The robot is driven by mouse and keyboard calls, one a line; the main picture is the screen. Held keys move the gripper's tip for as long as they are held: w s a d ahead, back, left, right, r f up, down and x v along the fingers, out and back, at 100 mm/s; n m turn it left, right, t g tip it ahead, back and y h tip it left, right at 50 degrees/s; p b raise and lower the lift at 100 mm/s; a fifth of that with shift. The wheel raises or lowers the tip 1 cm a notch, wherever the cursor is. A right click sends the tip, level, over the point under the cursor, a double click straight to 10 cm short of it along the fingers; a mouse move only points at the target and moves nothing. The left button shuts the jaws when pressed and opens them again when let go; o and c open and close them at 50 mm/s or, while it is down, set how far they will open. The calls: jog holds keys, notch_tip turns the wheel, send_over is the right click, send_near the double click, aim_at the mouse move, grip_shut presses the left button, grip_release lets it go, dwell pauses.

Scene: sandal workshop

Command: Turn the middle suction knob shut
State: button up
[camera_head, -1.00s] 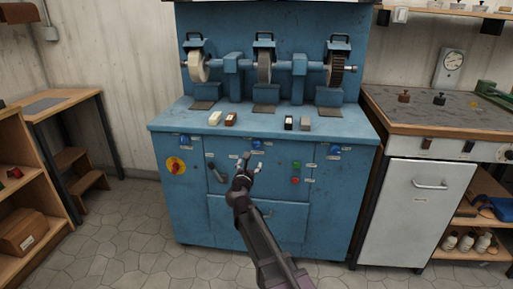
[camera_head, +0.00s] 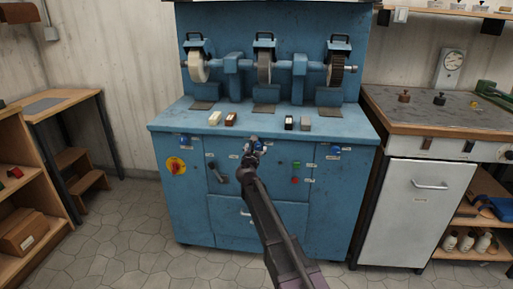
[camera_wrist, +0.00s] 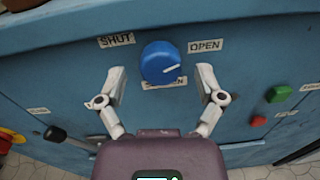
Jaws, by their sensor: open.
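The middle suction knob (camera_wrist: 160,63) is a round blue knob on the front of the blue machine, with a white pointer line directed right and slightly up, toward the OPEN label (camera_wrist: 206,46). The SHUT label (camera_wrist: 117,40) is at its upper left. In the wrist view my gripper (camera_wrist: 161,83) is open, one finger to each side of the knob's lower part, with gaps left between. In the head view my gripper (camera_head: 254,146) is at the knob and mostly hides it.
Blue knobs sit at left (camera_head: 185,141) and right (camera_head: 335,149) on the same panel. A red-and-yellow switch (camera_head: 175,166), a dark lever (camera_head: 217,173) and green (camera_wrist: 278,94) and red (camera_wrist: 258,121) buttons are near. The machine's top edge (camera_head: 270,133) juts above; the floor in front is clear.

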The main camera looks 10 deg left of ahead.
jog(key=shift+w, duration=0.7)
jog(key=c, duration=1.1)
jog(key=shift+c, duration=0.2)
jog(key=shift+d+n, duration=0.1)
jog(key=shift+n, duration=0.4)
jog(key=n, duration=0.2)
jog(key=shift+n, duration=2.2)
